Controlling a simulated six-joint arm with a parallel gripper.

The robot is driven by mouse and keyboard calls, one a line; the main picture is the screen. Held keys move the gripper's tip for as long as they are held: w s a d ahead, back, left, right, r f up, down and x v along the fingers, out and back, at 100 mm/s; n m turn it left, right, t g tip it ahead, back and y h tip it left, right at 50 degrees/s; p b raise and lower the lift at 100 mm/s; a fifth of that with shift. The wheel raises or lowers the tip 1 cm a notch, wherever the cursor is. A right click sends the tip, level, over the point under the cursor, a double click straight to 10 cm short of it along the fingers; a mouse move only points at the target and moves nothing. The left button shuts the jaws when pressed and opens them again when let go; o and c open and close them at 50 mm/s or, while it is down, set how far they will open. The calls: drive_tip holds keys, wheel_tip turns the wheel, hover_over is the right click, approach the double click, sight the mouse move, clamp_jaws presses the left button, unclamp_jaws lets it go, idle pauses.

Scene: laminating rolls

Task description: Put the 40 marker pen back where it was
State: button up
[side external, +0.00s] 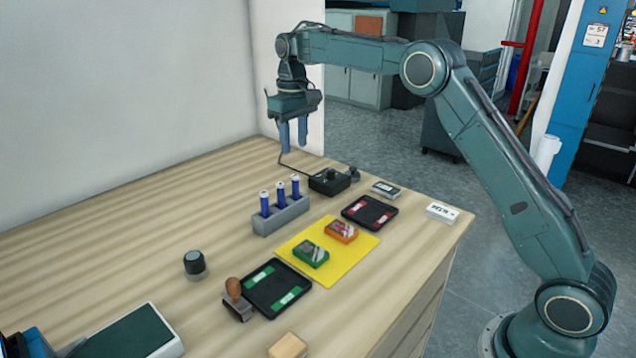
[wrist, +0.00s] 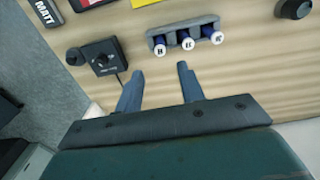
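Three blue marker pens with white tops stand upright in a grey holder (side external: 283,218) on the table. In the side view they are the left pen (side external: 265,204), the middle pen (side external: 281,195) and the right pen (side external: 296,186). The wrist view shows the holder (wrist: 180,27) and dark marks on the white pen tops, too small to read surely, so I cannot tell which is the 40 pen. My gripper (side external: 294,147) points down above the table, behind the holder. In the wrist view my gripper (wrist: 159,77) has its fingers apart with nothing between them.
A black control box (side external: 329,181) with a cable stands near the holder. A yellow mat (side external: 350,265) bears a green and an orange item, between two black trays (side external: 376,206) (side external: 270,305). A stamp (side external: 236,298) and a dark knob (side external: 194,264) stand at front left.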

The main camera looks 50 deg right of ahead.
drive_tip(key=s+a+r+t, duration=0.2)
drive_tip(key=s+r, duration=0.4)
drive_tip(key=s, duration=0.4)
drive_tip(key=s+a+r+t, duration=0.1)
drive_tip(key=s+r, duration=0.4)
drive_tip(key=s, duration=0.5)
drive_tip(key=s+a+f+t, duration=0.1)
drive_tip(key=s+f, duration=0.2)
drive_tip(key=s, duration=0.7)
drive_tip(key=s+a+f+t, duration=0.1)
drive_tip(key=s+f, duration=0.3)
drive_tip(key=s, duration=0.6)
drive_tip(key=shift+s+f+t, duration=0.15)
drive_tip(key=shift+s+t, duration=0.1)
drive_tip(key=shift+t, duration=0.05)
